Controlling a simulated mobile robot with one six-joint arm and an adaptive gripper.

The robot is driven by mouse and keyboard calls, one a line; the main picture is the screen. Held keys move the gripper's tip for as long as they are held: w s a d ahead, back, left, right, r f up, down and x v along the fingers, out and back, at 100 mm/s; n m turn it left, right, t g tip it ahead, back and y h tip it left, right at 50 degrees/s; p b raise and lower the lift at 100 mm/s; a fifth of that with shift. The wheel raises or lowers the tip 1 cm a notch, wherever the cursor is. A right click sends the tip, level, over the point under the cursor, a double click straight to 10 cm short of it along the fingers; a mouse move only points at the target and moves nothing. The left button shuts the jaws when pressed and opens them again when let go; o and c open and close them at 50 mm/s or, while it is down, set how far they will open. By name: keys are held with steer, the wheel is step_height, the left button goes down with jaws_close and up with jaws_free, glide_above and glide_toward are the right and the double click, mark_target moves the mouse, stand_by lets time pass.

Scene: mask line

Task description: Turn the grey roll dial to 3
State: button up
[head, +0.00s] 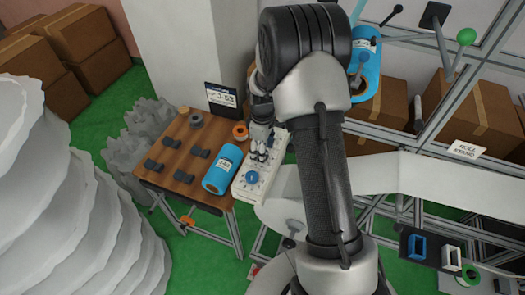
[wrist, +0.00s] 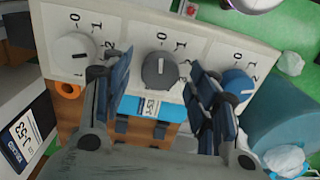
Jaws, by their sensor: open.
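The grey dial (wrist: 160,70) is the middle one of three round dials on a pale panel (wrist: 115,22) in the wrist view. My gripper (wrist: 158,72) is open, one finger left and one right of the grey dial in the picture. I cannot tell whether the fingers touch it. In the head view my gripper (head: 262,146) is over the panel (head: 246,192), and the grey dial is not clearly visible.
A white dial (wrist: 75,54) is left of the grey one and a blue dial (wrist: 237,84) right, close to the right finger. A blue roll (head: 222,168) lies beside the panel on a wooden table (head: 153,178). A J-53 sign (head: 222,98) stands at the table's back.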

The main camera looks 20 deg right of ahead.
steer(key=shift+f, duration=0.25)
steer(key=shift+c, duration=0.5)
steer(key=c, duration=1)
